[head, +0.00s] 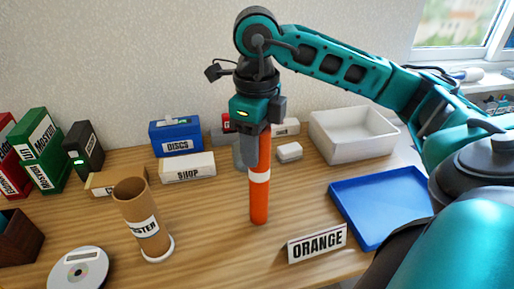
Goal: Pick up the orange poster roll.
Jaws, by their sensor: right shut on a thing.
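The orange poster roll (259,203) stands upright on the wooden table, with a white band around its middle. My right gripper (254,150) points straight down over its top and is shut on the upper part of the roll. The gripper hides part of the roll's top. The roll's lower end appears to be at the table surface; I cannot tell if it is slightly raised. A white card reading ORANGE (317,243) stands to the right of the roll. My left gripper is not in view.
A brown poster tube (134,200) on a white base stands to the left. A blue tray (385,205) and a white bin (352,137) are to the right. A SHOP sign (188,168), a blue DISCS box (175,138) and a disc stack (78,269) are also on the table.

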